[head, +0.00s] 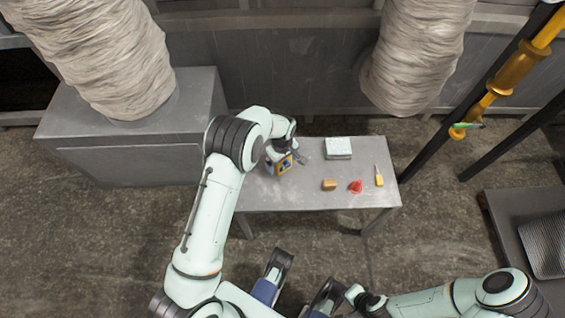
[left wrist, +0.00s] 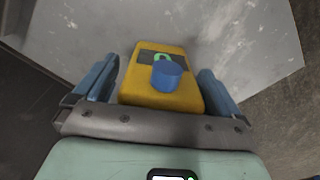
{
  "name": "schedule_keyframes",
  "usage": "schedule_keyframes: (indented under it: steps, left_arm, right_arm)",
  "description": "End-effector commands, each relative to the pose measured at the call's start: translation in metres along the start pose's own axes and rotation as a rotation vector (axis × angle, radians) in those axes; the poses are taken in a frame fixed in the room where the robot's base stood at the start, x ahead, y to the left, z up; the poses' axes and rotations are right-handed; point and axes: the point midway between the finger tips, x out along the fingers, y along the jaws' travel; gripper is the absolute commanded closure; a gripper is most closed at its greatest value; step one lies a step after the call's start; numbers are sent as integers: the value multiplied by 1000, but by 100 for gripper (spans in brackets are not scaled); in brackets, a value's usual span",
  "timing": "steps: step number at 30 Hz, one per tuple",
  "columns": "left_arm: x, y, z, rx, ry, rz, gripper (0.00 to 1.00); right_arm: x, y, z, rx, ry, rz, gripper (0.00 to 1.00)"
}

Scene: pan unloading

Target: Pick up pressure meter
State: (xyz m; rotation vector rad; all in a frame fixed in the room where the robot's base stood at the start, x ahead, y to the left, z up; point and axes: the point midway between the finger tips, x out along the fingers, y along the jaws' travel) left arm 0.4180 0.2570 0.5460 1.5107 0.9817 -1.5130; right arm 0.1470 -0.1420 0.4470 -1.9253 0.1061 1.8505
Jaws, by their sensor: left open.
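The pressure meter (left wrist: 160,85) is a yellow block with a dark panel, a green mark and a round blue knob. In the head view the meter (head: 285,165) is at the left end of the grey table, partly hidden by my left gripper (head: 287,160). In the left wrist view the blue fingers of my left gripper (left wrist: 157,88) stand apart on either side of the meter, with a visible gap at the right finger. My right arm (head: 430,302) is low at the right of the head view; the state of its gripper is unclear.
On the table (head: 300,198) are a pale green box (head: 338,148), a small tan block (head: 329,184), a red item (head: 355,186) and a yellow-handled tool (head: 379,177). A grey cabinet (head: 130,160) stands left. A yellow and black pole (head: 500,90) stands right.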

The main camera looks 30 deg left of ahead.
Motion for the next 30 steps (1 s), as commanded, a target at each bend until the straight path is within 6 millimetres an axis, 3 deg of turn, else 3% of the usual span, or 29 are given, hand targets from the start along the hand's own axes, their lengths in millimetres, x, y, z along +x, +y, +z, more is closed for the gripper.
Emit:
schedule_keyframes:
  steps: [6,11,23,30]
  left_arm:
    - [0,1,0,0,1,2,5]
    - [0,1,0,1,0,2,57]
    - [-5,1,0,1,1,3,59]
    - [-39,2,0,1,2,8,59]
  right_arm:
    - [0,0,-1,0,3,0,100]
    - [0,0,-1,0,2,0,100]
    - [-2,-1,1,0,-2,0,100]
    - [-10,-4,11,-3,-32,-2,100]
